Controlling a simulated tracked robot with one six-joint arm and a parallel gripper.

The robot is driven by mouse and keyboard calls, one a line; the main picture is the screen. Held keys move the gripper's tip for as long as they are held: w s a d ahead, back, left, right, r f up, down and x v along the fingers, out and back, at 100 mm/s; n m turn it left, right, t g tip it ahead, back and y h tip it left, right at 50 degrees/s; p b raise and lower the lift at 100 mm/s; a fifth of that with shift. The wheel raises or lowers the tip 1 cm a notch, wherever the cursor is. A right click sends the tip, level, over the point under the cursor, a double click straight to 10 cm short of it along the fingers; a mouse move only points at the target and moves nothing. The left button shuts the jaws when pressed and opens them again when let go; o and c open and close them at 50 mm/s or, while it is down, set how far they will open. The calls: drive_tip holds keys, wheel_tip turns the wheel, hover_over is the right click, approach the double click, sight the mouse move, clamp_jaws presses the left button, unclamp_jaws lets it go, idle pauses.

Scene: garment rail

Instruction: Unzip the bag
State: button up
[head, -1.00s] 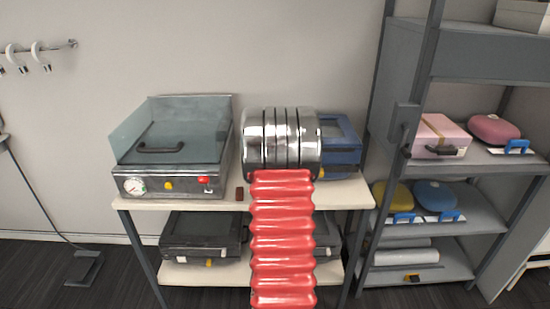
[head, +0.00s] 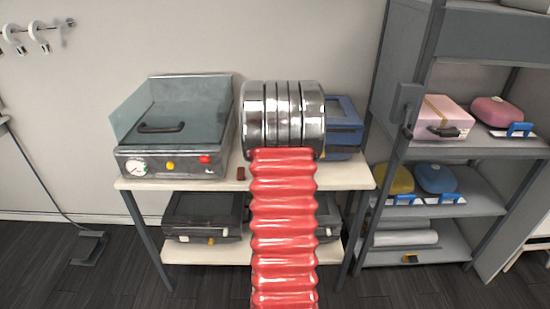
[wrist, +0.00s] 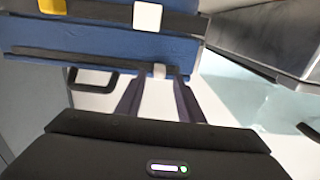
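A white tab (wrist: 147,16) and a yellow tab (wrist: 52,6) sit on the upper band. A small grey piece (wrist: 159,70) sits on the lower band; I cannot tell whether it is the zip pull. My gripper (wrist: 158,88) is open, its two dark fingers apart near this piece; contact cannot be told. The gripper is hidden in the head view.
A grey machine with a clear lid (head: 172,130) stands left on the table (head: 140,184). Dark cases (head: 202,215) lie on its lower shelf. A rack (head: 440,205) at right holds a pink box (head: 440,112) and coloured cases. A black handle (wrist: 92,82) shows in the wrist view.

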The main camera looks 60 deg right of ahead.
drive_tip(key=v, duration=1.1)
drive_tip(key=shift+a, duration=0.2)
drive_tip(key=s+a+f+g+y, duration=0.1)
drive_tip(key=a+f+g+y, duration=0.3)
drive_tip(key=f, duration=0.8)
drive_tip(key=a+f+n+y, duration=0.1)
drive_tip(key=a+y, duration=0.4)
drive_tip(key=a, duration=0.3)
drive_tip(key=s+a+r+n+y, duration=0.1)
drive_tip(key=a+r, duration=0.5)
drive_tip(key=a, duration=0.6)
drive_tip(key=s+a+r+n+y, duration=0.1)
drive_tip(key=a+r+n+y, duration=0.2)
drive_tip(key=a, duration=0.9)
drive_tip(key=s+a+r+n+y, duration=0.1)
drive_tip(key=a+r+n+y, duration=0.1)
drive_tip(key=a+r+n, duration=0.4)
drive_tip(key=a+r, duration=0.5)
drive_tip(key=a, duration=0.2)
drive_tip(key=shift+r+n, duration=0.2)
drive_tip(key=shift+n, duration=0.1)
